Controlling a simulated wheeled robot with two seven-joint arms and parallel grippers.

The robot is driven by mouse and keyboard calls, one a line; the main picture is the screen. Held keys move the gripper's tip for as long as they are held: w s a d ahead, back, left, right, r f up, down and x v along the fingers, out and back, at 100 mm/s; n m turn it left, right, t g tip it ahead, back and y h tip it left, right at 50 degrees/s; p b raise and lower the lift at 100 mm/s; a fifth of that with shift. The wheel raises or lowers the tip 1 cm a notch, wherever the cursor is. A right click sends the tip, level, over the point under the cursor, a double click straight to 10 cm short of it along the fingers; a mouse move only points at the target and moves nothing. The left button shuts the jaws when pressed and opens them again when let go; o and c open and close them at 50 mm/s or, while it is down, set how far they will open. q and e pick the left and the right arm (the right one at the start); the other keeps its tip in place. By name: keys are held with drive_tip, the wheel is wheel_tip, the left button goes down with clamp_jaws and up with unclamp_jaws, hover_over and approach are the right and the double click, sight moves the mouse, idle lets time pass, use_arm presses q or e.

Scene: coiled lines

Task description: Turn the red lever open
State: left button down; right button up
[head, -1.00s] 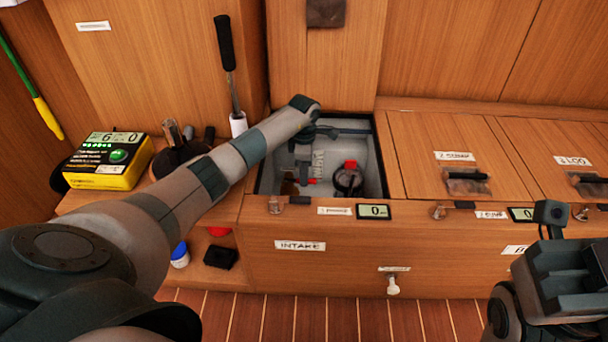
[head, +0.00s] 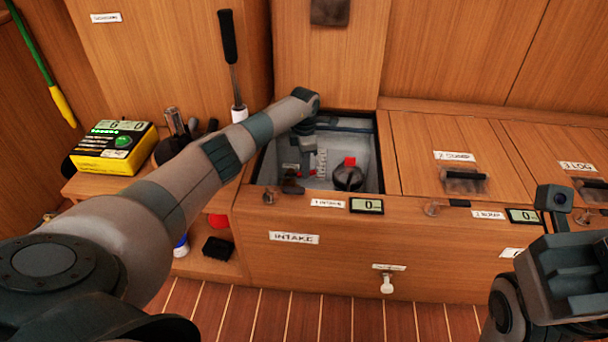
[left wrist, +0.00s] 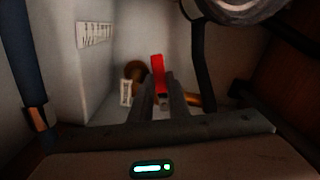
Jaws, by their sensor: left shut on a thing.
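The red lever (left wrist: 157,72) stands between the fingers of my left gripper (left wrist: 162,100) in the left wrist view. The fingers are shut on it, and its red end sticks up past their tips. In the head view my left gripper (head: 305,158) reaches down into the open intake compartment (head: 372,165). A small red bit of the lever (head: 312,173) shows just beside it there; the rest is hidden by the hand. My right arm's end shows at the lower right of the head view, with its fingertips out of sight.
A dark round fitting with a red top (head: 348,174) stands in the compartment, right of my left gripper. The compartment walls are close around the hand. A yellow meter (head: 115,148) and a black-handled rod (head: 229,45) stand to the left. Closed lids (head: 445,140) lie right.

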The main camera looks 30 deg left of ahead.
use_arm(q)
drive_tip(key=shift+w+a+n, duration=0.25)
drive_tip(key=shift+a+n, duration=0.35)
drive_tip(key=shift+n, duration=0.8)
drive_tip(key=shift+w+a+n, duration=0.3)
drive_tip(key=shift+a+n, duration=0.35)
drive_tip(key=shift+n, duration=0.75)
drive_tip(key=shift+w+a+n, duration=0.25)
drive_tip(key=shift+a+n, duration=0.35)
drive_tip(key=shift+n, duration=0.8)
drive_tip(key=c, duration=1.7)
unclamp_jaws()
drive_tip(key=shift+r+p, duration=0.1)
drive_tip(key=shift+p, duration=0.25)
